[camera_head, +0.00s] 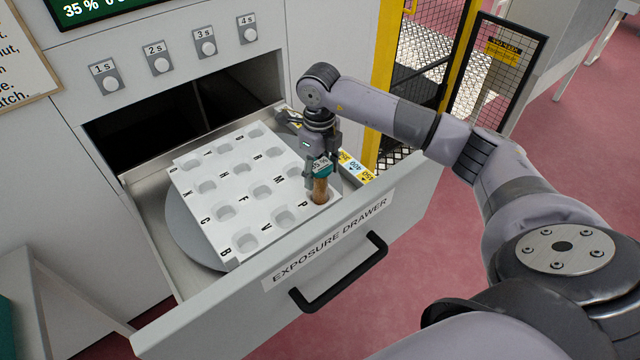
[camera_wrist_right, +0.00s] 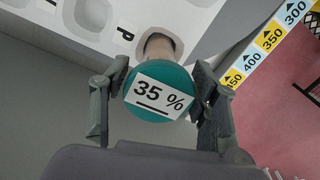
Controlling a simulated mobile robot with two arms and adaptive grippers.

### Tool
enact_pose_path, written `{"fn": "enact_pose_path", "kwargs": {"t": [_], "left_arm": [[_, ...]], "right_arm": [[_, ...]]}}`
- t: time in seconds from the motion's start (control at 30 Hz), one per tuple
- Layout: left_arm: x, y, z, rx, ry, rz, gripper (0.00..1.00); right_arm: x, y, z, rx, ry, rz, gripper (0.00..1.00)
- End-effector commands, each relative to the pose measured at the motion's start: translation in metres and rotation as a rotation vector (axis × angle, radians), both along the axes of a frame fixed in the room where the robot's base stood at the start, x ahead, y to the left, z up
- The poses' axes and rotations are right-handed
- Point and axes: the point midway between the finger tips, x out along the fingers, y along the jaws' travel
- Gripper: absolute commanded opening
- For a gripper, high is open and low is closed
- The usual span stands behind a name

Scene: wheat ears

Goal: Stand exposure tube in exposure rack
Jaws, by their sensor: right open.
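The exposure tube (camera_head: 320,188) has a teal cap and a brown body. It stands about upright at the near right corner of the white exposure rack (camera_head: 192,194), by the letter P, with its lower end at a pocket there. In the right wrist view its teal cap (camera_wrist_right: 160,92) carries a "35 %" label. My right gripper (camera_head: 320,172) is over the tube. Its fingers stand open on either side of the cap, also in the right wrist view (camera_wrist_right: 158,100). How deep the tube sits is hidden. My left gripper is not in view.
The rack lies on a grey round plate (camera_head: 180,232) inside the open exposure drawer (camera_head: 245,290), which has a black handle (camera_head: 340,273). The rack's other pockets look empty. Numbered colour labels (camera_head: 354,165) line the drawer's right side. A yellow-framed mesh guard (camera_head: 388,80) stands behind.

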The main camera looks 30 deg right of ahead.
Motion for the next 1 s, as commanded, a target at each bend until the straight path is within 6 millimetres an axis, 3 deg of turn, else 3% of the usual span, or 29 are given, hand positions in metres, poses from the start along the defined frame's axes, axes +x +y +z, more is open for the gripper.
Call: {"fn": "enact_pose_path", "kwargs": {"t": [0.2,0.5,1.0], "left_arm": [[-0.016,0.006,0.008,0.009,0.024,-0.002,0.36],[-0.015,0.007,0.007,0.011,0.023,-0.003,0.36],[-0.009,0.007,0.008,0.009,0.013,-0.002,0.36]], "right_arm": [[-0.001,0.001,-0.031,0.002,0.003,0.0,0.56],[0.0,0.0,-0.037,0.0,0.0,0.001,0.56],[0.0,0.0,-0.037,0.001,0.0,0.001,0.23]]}}
